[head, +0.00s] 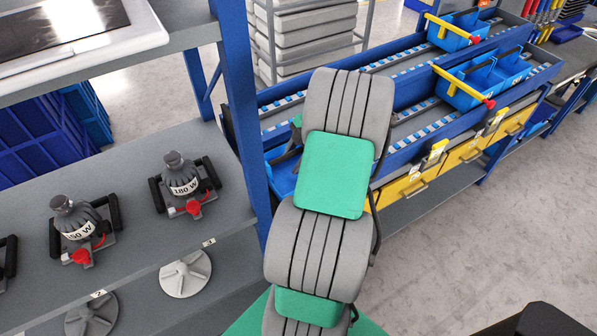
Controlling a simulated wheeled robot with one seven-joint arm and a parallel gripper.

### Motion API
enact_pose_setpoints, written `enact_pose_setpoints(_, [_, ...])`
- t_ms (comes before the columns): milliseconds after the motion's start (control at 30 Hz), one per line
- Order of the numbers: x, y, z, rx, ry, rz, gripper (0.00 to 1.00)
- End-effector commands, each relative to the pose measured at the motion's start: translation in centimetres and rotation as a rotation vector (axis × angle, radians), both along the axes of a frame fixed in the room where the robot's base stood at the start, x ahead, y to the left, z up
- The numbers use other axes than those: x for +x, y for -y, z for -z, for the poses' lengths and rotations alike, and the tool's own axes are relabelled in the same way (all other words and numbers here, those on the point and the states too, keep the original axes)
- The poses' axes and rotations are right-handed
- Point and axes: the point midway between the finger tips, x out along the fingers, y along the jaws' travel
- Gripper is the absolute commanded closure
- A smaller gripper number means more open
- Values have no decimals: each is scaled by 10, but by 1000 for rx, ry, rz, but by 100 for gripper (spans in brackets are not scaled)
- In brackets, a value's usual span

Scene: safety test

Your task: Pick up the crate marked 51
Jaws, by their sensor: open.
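Two small blue crates with yellow bars and red ends sit on the blue roller rack at the upper right. The nearer blue crate (492,79) has a white label that is too small to read. The farther blue crate (461,28) stands behind it, and no number is legible there either. I cannot tell which one is marked 51. My grey and green arm rises through the middle of the view and covers part of the rack. My gripper does not show; the arm's far end hides that area.
The blue rack (412,165) has yellow drawers (464,155) along its front. A grey shelf (130,240) at left holds dark weight-like devices (183,180) with red parts. A blue post (244,100) stands close left of my arm.

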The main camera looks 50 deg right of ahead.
Motion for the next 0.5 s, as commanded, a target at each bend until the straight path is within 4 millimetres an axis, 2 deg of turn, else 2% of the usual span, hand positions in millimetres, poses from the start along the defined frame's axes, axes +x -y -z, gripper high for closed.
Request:
enact_pose_setpoints(433, [0,0,1,0,0,0,58])
enact_pose_setpoints(500, [0,0,1,0,0,0,64])
